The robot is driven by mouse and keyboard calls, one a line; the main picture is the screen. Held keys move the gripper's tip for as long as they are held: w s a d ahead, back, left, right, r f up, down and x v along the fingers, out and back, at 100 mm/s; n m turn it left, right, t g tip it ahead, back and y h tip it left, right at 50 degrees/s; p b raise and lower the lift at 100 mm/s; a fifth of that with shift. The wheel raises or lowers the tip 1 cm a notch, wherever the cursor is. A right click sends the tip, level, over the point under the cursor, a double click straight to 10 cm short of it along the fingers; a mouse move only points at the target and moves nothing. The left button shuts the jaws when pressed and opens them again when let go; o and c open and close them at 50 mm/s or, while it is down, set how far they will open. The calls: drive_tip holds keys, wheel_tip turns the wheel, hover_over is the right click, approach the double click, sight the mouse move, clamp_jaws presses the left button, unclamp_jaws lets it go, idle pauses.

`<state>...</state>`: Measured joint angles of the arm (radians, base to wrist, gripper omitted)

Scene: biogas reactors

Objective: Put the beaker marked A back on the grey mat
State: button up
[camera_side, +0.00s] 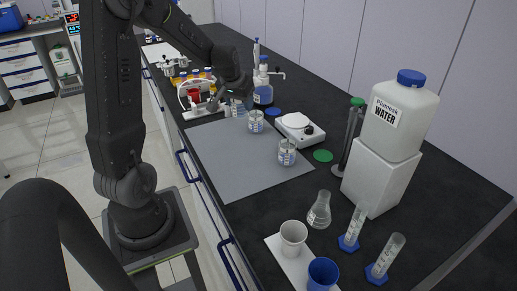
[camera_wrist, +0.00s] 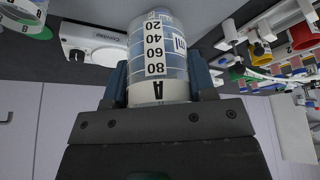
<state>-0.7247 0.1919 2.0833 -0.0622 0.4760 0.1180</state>
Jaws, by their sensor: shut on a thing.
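My gripper (camera_side: 232,101) is shut on the clear beaker marked A (camera_wrist: 158,62). In the wrist view the beaker's printed scale and its letter A appear upside down between the two jaws (camera_wrist: 163,88). In the side view the beaker (camera_side: 238,107) shows small and partly hidden by my gripper, near the far end of the grey mat (camera_side: 225,160). I cannot tell whether its base touches the mat. Two other beakers stand on the mat, one near its far right edge (camera_side: 256,122) and one near its right corner (camera_side: 287,153).
A white balance (camera_side: 299,128) stands right of the mat. The mat's near left part is clear.

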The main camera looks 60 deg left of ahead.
drive_tip(key=s+a+n, duration=0.1)
drive_tip(key=s, duration=0.6)
drive_tip(key=shift+y, duration=0.3)
drive_tip(key=w+d+f, duration=0.2)
drive_tip(key=w, duration=0.1)
drive_tip(key=w+d+f, duration=0.2)
drive_tip(key=w+f, duration=0.1)
drive_tip(key=w+d+f, duration=0.2)
drive_tip(key=w, duration=0.1)
drive_tip(key=shift+w+f, duration=0.15)
drive_tip(key=shift+w, duration=0.2)
drive_tip(key=shift+f, duration=2.05)
drive_tip(key=shift+f, duration=0.15)
drive_tip(key=o, duration=1)
